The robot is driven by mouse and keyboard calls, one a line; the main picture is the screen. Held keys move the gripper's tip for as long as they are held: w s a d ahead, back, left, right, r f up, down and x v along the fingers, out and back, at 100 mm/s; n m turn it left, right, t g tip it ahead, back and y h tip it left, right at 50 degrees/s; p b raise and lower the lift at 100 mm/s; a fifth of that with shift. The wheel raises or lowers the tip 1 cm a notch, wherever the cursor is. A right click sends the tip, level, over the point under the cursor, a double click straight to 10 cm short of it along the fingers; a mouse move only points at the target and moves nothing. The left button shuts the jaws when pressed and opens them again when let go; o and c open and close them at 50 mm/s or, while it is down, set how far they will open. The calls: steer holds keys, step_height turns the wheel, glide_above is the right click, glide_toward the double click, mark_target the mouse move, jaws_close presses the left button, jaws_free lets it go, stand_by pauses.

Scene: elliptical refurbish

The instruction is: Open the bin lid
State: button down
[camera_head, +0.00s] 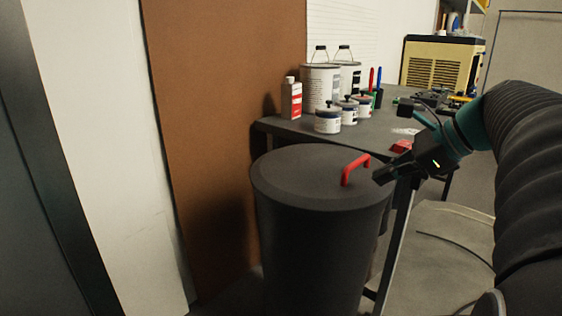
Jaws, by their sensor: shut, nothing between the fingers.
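A dark grey round bin (318,250) stands on the floor in the middle of the head view. Its flat lid (305,178) lies closed on top. A red arched handle (345,172) stands up near the lid's right edge. My gripper (379,178) is shut and empty, just right of the handle, pointing left. It appears close to the handle; I cannot tell whether it touches it.
A dark table (385,128) behind the bin holds paint cans (320,86), small jars (328,121), a red-and-white bottle (291,98) and tools. A brown panel (225,130) stands close on the bin's left. A yellow-and-black machine (440,62) is at the back.

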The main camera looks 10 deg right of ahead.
mark_target(368, 178)
steer(key=w+d+r+m+t+y, duration=0.1)
steer(key=w+d+r+m+t, duration=0.1)
steer(key=d+m, duration=0.4)
steer(key=shift+n, duration=0.3)
steer(key=b+x, duration=0.2)
steer(key=x, duration=0.7)
steer(key=shift+w+f, duration=0.1)
steer(key=shift+w, duration=0.15)
